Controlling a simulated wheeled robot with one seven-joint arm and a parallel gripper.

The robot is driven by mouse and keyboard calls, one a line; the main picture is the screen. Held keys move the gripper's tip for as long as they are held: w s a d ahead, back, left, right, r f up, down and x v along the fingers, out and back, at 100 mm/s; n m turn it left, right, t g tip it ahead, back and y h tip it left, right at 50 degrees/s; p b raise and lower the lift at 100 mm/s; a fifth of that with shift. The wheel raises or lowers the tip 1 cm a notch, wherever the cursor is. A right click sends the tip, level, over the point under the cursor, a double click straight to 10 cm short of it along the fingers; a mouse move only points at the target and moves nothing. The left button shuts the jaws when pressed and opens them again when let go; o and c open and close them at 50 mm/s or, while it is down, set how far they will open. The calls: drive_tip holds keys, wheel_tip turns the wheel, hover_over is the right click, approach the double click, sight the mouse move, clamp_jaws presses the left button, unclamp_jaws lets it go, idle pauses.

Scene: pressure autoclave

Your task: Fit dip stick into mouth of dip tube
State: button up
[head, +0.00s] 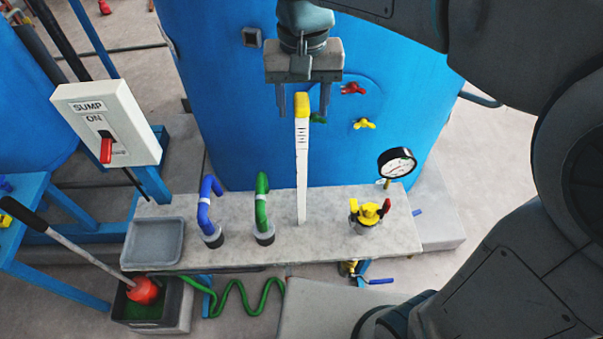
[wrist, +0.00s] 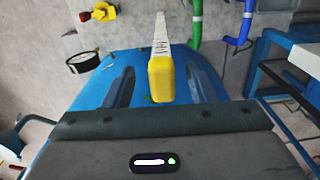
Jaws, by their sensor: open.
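The dip stick (head: 302,165) is a long white strip with dark marks and a yellow top. It stands upright over the grey slab (head: 330,240), with its lower end at the slab's surface. The mouth of the dip tube cannot be made out, so I cannot tell whether the stick's end is in it. My gripper (head: 303,112) is open above the slab, with one finger on each side of the yellow top and visible gaps. In the wrist view, the dip stick (wrist: 161,50) runs away between the open fingers of my gripper (wrist: 162,72).
Blue pipe (head: 208,205) and green pipe (head: 263,205) rise from the slab left of the stick. A yellow-red valve (head: 368,214) and pressure gauge (head: 397,163) stand to its right. The blue tank (head: 225,100) is behind. A grey tray (head: 154,241) lies at the slab's left end.

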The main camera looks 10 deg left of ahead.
sight(301, 122)
wheel_tip(301, 122, down, 5)
drive_tip(key=shift+s+a+r+p, duration=0.1)
drive_tip(key=shift+a+p, duration=0.05)
drive_tip(key=shift+p, duration=0.35)
clamp_jaws()
